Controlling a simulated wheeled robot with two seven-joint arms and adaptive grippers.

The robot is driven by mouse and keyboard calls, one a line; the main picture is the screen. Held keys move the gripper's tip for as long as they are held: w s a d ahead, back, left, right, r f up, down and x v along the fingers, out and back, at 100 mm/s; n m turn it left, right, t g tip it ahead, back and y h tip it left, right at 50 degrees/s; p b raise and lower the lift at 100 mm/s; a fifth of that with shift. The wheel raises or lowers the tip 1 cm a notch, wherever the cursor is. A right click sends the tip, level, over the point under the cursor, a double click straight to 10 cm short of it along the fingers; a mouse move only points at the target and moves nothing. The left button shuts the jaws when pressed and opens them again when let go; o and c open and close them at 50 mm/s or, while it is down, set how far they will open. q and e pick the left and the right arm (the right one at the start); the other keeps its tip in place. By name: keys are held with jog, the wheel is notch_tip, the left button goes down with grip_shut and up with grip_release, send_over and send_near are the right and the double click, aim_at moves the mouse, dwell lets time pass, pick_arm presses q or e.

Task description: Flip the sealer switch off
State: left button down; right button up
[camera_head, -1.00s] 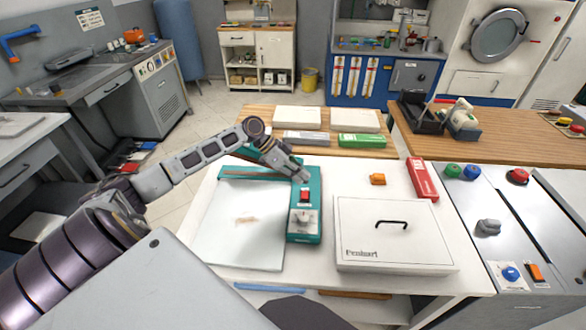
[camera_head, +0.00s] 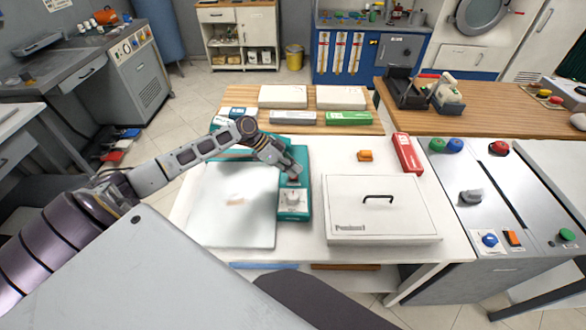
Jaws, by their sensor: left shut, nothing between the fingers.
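The sealer is a teal unit (camera_head: 301,209) with a flat pale plate (camera_head: 235,220) on its left, on the white table. A grey knob (camera_head: 292,198) on a light panel shows near its front end. The switch, just behind the knob, is mostly hidden by my left gripper (camera_head: 293,177), so I cannot tell its position. My left gripper is shut and empty, with its tips over or at the switch; I cannot tell whether they touch it. My right gripper is not in view.
A white lidded box (camera_head: 380,215) with a black handle stands right of the sealer. A small orange object (camera_head: 365,155) and a red box (camera_head: 407,153) lie behind it. Behind the sealer, a wooden surface (camera_head: 309,128) holds white slabs and a green box (camera_head: 349,118).

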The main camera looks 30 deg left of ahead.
pick_arm(q)
jog(key=shift+f, duration=0.1)
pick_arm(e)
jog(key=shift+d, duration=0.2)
pick_arm(q)
jog(key=shift+s+d+f+t, duration=0.1)
jog(key=shift+s+f+t, duration=0.15)
jog(key=shift+f+t, duration=0.05)
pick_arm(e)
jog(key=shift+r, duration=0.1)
pick_arm(q)
jog(key=shift+w, duration=0.1)
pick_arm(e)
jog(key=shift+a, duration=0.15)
pick_arm(q)
jog(key=shift+w+r, duration=0.1)
jog(key=shift+w, duration=0.1)
jog(key=shift+w+a+r, duration=0.1)
jog(key=shift+w+a, duration=0.2)
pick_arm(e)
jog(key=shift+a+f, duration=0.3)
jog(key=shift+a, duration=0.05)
pick_arm(q)
jog(key=shift+w+a, duration=0.1)
jog(key=shift+w, duration=0.05)
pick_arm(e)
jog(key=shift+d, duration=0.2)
